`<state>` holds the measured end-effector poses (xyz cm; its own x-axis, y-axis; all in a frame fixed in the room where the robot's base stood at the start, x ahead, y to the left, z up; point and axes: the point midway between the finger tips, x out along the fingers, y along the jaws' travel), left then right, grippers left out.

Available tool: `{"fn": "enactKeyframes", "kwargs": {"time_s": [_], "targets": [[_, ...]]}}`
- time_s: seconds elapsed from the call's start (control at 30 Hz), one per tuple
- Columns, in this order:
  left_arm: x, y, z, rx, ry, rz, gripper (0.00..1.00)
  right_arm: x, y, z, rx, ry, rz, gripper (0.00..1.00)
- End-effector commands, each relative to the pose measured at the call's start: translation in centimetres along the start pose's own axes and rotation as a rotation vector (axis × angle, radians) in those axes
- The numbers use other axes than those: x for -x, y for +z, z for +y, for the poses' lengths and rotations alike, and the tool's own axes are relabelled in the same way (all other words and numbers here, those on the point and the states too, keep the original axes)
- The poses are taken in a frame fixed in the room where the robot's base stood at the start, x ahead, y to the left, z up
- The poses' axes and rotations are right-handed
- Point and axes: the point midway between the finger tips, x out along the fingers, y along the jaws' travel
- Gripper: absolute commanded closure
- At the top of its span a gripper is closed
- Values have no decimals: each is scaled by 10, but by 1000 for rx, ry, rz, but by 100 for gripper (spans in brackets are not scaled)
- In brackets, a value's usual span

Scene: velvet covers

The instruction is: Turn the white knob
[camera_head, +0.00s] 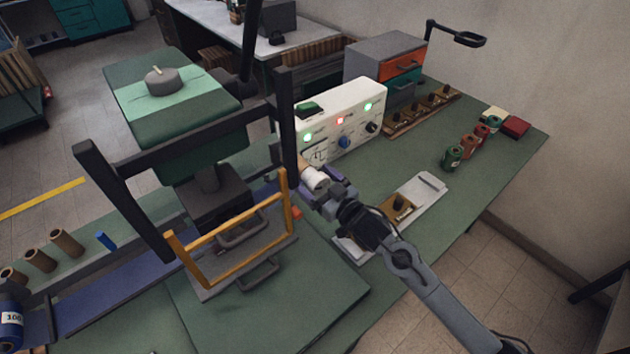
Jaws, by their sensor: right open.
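A white control box (348,112) stands at the middle of the green table. Its front has a blue knob (344,142), a black knob (372,127) and lit green and red lamps. A small white rounded piece (314,178) shows low at the box's left end, just beyond my right gripper's tip. It may be the white knob, but I cannot be sure. My right gripper (323,196), on the arm from the lower right, is open and very close to this piece. Whether they touch is hidden. My left gripper is not in view.
A dark press frame (188,137) with a yellow guard (228,271) stands close on the left. A grey tray (419,190) lies beside my right arm. Thread spools (452,158) and a drawer unit (384,64) stand further back.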

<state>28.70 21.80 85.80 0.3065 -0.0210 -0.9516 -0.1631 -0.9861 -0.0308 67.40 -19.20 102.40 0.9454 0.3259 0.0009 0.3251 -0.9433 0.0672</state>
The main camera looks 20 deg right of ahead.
Motion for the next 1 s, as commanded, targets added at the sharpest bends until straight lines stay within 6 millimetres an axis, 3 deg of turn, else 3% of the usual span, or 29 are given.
{"fn": "enactKeyframes", "kwargs": {"time_s": [0.4,0.77,1.0], "targets": [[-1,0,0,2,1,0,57,-6,0,0,0,-1,0,12],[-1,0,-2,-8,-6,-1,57,-6,0,0,0,-1,0,67],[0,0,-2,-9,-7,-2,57,-6,0,0,21,-1,-1,67]]}}
